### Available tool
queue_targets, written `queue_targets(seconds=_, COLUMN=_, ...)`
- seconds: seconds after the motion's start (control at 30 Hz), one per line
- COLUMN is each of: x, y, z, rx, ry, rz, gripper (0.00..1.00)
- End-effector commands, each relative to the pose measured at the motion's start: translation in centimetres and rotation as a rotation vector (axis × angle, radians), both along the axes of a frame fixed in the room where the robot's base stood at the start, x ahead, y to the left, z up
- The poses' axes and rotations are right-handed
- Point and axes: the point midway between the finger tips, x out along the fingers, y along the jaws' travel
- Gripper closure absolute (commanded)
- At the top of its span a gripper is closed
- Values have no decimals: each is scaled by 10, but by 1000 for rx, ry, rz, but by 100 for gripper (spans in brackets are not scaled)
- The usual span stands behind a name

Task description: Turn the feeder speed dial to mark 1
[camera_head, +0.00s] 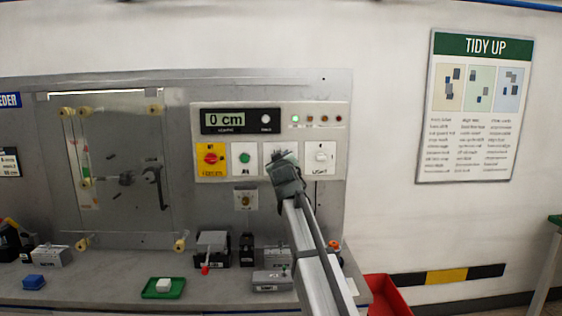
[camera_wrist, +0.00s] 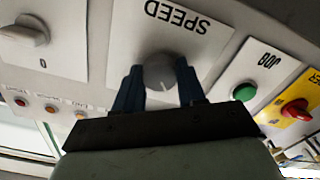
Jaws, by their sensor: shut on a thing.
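The feeder speed dial (camera_wrist: 159,74) is a round grey knob on a white plate lettered SPEED (camera_wrist: 180,18), which appears upside down in the wrist view. A light pointer line on the knob points toward the bottom of that view. My gripper (camera_wrist: 158,82) has its two dark blue fingers on either side of the knob, shut on it. The scale marks around the knob cannot be read. In the head view my gripper (camera_head: 286,172) covers the dial and most of its plate.
Beside the dial are a green JOG button (camera_wrist: 244,91), a red knob on a yellow plate (camera_wrist: 296,109) and the LIGHT switch (camera_wrist: 26,31). A display (camera_head: 223,120) above reads 0 cm. Small boxes and a green tray (camera_head: 176,293) lie on the bench below.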

Motion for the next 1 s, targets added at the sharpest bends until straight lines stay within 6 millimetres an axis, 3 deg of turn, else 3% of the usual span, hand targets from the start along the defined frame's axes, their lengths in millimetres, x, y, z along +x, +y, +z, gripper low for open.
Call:
queue_targets(seconds=0.73, x=0, y=0, z=0, rx=-100, ry=0, rz=0, gripper=91)
queue_targets(seconds=0.77, x=0, y=0, z=0, rx=-100, ry=0, rz=0, gripper=59)
queue_targets(seconds=1.0, x=0, y=0, z=0, rx=-98, ry=0, rz=0, gripper=36)
